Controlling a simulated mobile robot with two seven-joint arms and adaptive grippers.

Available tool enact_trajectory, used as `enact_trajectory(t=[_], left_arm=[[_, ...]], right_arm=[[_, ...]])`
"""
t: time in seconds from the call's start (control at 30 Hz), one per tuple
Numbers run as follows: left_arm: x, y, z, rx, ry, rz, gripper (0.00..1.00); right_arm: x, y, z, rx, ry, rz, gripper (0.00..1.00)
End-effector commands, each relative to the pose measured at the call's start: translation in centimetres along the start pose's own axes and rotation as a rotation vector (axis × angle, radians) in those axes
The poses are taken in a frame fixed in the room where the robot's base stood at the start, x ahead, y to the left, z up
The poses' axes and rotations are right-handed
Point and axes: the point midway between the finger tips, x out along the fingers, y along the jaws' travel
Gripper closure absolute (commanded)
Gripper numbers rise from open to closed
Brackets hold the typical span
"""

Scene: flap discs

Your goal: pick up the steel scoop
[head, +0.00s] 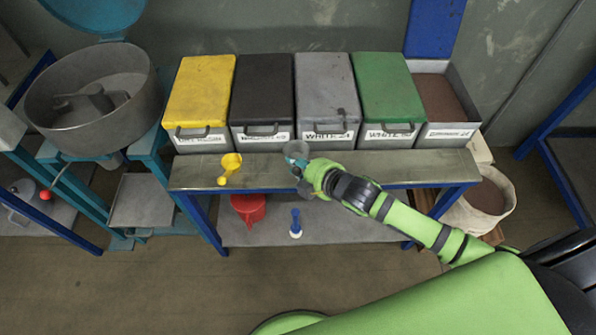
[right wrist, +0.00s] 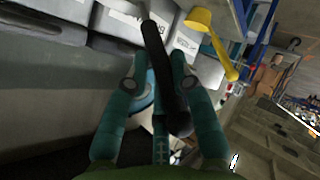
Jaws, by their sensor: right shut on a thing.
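My right gripper (head: 297,154) is over the front part of the bench top, before the grey bin. In the right wrist view, its teal fingers (right wrist: 160,72) are shut on the black handle of the steel scoop (right wrist: 156,45). The handle runs lengthwise between the fingers, with a greyish metal part at its far end. The scoop's bowl is mostly hidden, and in the head view the gripper covers most of the scoop. I cannot tell whether the scoop touches the bench. My left gripper is not in view.
A yellow scoop (head: 230,167) lies left on the bench top (head: 380,165). Yellow (head: 200,90), black (head: 262,88), grey (head: 326,85) and green (head: 383,85) lidded bins stand behind. A red funnel (head: 248,208) and a blue-handled tool (head: 295,222) are on the lower shelf.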

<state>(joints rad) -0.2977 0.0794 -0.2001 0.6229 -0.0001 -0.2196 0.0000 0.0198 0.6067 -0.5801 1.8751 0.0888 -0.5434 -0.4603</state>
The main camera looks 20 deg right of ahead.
Motion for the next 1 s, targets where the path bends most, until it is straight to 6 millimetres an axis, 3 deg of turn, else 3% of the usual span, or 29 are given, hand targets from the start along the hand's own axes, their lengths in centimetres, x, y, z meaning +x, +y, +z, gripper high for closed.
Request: enact_trajectory(t=[0.3, 0.5, 0.7, 1.0], left_arm=[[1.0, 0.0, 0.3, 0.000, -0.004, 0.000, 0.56], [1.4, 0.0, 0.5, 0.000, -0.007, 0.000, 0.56], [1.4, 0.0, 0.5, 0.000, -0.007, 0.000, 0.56], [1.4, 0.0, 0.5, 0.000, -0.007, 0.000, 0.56]], right_arm=[[-7.4, 1.6, 1.7, -0.007, -0.001, -0.001, 1.00], [-10.9, 2.3, 2.3, -0.007, 0.000, -0.003, 1.00], [-12.6, 2.8, 2.7, -0.002, 0.000, 0.002, 1.00], [-13.2, 3.0, 2.7, -0.003, 0.002, 0.003, 1.00]])
